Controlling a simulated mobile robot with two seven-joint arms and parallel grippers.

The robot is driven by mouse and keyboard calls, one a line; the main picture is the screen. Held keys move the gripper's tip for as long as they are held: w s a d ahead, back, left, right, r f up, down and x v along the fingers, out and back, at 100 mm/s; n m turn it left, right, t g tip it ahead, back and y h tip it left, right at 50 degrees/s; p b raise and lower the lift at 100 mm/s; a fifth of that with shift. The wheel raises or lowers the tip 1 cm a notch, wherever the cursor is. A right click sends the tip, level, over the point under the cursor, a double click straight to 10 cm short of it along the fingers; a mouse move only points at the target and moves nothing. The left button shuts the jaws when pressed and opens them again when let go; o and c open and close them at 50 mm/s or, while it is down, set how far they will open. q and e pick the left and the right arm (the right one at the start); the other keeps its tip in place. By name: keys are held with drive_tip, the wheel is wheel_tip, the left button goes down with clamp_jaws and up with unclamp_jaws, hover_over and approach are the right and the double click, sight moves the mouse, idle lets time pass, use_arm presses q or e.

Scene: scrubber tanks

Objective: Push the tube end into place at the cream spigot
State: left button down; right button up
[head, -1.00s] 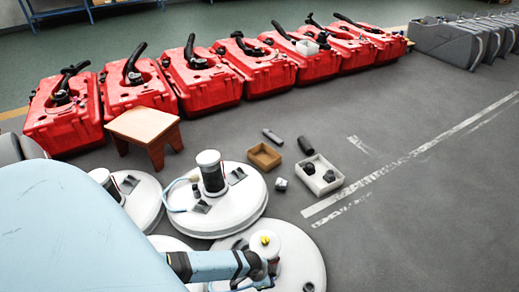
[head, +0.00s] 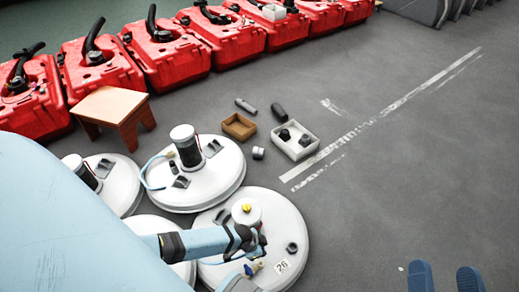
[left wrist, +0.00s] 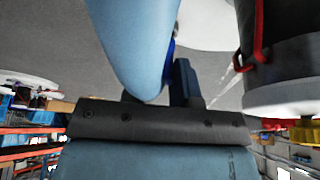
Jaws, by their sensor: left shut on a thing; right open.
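My left arm reaches in from the left over the nearest white round deck (head: 292,212). Its gripper (head: 257,246) is shut beside the dark motor with the white, yellow-topped cap (head: 246,211). A thin pale-blue tube (head: 212,263) runs up to it; the held end is hidden by the gripper. A small yellow-and-blue fitting (head: 254,268) shows just below. I cannot make out the cream spigot on this deck. My right gripper (head: 444,279) is open and empty at the bottom right edge, two blue fingers apart.
Several more white decks (head: 224,167) stand close on the left. A number tag (head: 282,266) and a dark nut (head: 292,247) lie on the near deck. Beyond are a wooden stool (head: 110,105), brown tray (head: 238,126), white tray (head: 296,149) and red tanks (head: 173,62). The right floor is clear.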

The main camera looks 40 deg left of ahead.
use_arm(q)
drive_tip(key=b, duration=0.6)
hover_over(262, 261)
drive_tip(key=shift+s+a+f, duration=0.1)
drive_tip(key=shift+s+f, duration=0.05)
drive_tip(key=shift+f, duration=1.15)
drive_tip(key=shift+s+a+f, duration=0.1)
drive_tip(key=shift+s+f, duration=0.05)
drive_tip(key=shift+f, duration=1.1)
drive_tip(key=shift+s+a+f, duration=0.1)
drive_tip(key=shift+s+f, duration=0.05)
drive_tip(key=shift+f, duration=1.15)
drive_tip(key=shift+f+b, duration=0.5)
drive_tip(key=shift+f, duration=0.35)
use_arm(e)
wheel_tip(262, 261, down, 8)
drive_tip(key=w+n+g, duration=0.1)
drive_tip(key=n+g, duration=0.1)
drive_tip(key=shift+g, duration=0.3)
drive_tip(key=shift+w+r, duration=0.1)
drive_tip(key=shift+r, duration=0.1)
use_arm(q)
drive_tip(key=shift+f, duration=0.3)
use_arm(e)
drive_tip(key=shift+f, duration=0.25)
